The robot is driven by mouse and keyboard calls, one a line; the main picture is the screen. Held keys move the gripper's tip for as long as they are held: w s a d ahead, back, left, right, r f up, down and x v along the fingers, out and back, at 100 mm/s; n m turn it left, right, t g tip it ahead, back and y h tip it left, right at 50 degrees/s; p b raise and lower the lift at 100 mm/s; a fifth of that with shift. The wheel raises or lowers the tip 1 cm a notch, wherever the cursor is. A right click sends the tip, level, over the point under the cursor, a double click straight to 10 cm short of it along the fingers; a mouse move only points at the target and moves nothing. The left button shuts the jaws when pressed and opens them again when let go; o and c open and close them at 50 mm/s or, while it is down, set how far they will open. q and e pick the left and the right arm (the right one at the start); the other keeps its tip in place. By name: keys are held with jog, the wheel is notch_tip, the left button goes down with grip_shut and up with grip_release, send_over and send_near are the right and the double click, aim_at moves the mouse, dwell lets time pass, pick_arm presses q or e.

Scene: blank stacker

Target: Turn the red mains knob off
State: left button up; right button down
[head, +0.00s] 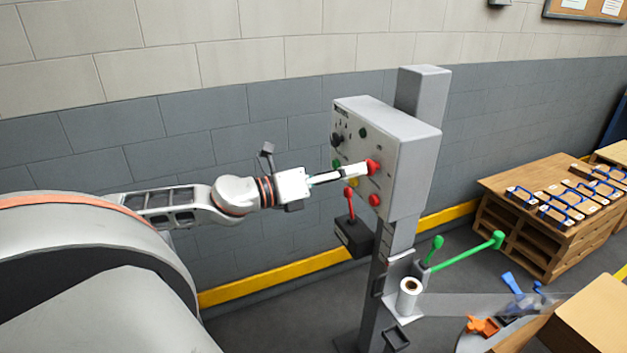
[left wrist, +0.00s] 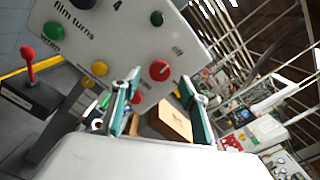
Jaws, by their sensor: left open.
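The grey control panel (head: 400,150) stands on a post and also shows in the left wrist view (left wrist: 125,45). A round red knob (head: 373,167) sits on its front face. In the left wrist view this red knob (left wrist: 160,70) has a pale pointer line and lies below a small "off" label. My left gripper (head: 350,172) reaches in from the left, close to the knob. In the left wrist view the gripper (left wrist: 158,83) is open, its two teal-lined fingers apart, with the knob in line with the gap. I cannot tell whether they touch it.
A second red button (head: 375,200), a yellow button (head: 352,182) and a black knob (head: 337,139) are on the panel. A red-handled lever (head: 350,205) and a green lever (head: 470,250) stick out nearby.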

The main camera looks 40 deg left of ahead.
pick_arm(q)
jog(key=v, duration=0.8)
jog(key=shift+a, duration=0.1)
dwell(0.6)
